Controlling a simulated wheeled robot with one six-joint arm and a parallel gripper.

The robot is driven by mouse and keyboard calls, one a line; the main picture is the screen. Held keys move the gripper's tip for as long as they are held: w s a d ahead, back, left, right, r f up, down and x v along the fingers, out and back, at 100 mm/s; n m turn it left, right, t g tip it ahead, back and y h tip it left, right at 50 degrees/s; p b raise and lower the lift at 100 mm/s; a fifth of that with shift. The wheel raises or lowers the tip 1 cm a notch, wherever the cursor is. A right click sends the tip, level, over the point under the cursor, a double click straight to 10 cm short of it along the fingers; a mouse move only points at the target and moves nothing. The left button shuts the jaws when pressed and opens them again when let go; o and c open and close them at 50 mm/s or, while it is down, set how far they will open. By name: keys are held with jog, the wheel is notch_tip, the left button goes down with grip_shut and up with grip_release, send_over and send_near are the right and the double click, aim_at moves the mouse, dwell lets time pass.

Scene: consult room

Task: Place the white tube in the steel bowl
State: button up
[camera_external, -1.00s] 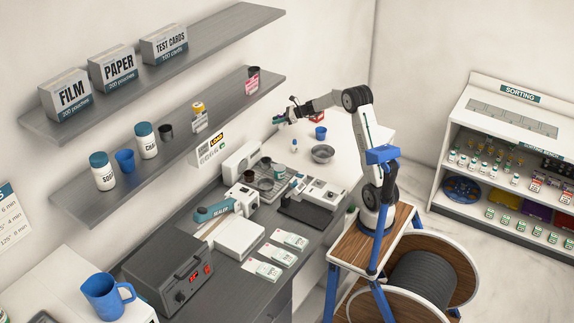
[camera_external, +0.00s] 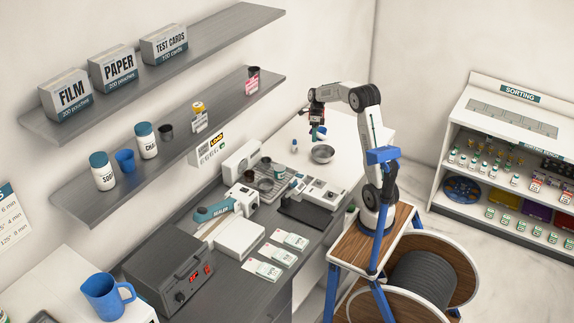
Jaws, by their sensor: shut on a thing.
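My gripper (camera_external: 316,125) points down above the counter, just behind and above the steel bowl (camera_external: 322,154). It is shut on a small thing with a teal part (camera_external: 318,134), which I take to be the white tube. Its white body is too small to make out, and the jaws hide part of it. The held thing is above the bowl's far rim, apart from the bowl. The bowl stands upright on the white counter, and its inside looks empty.
A small white bottle with a blue cap (camera_external: 294,146) stands left of the bowl. A tray with dark cups (camera_external: 268,178) and a white device (camera_external: 322,192) are nearer. A shelf (camera_external: 185,150) overhangs on the left. The white counter behind the bowl is mostly clear.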

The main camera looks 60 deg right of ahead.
aim_at(321, 136)
jog(key=s, duration=0.1)
jog(key=s+m, duration=0.1)
jog(key=s+d+g, duration=0.1)
jog(key=shift+s+r+m, duration=0.1)
jog(key=shift+r+m, duration=0.2)
jog(key=shift+m, duration=0.1)
jog(key=shift+m+g+y, duration=0.3)
jog(key=shift+m+g, duration=0.1)
jog(key=shift+f, duration=4.85)
jog(key=o, duration=1)
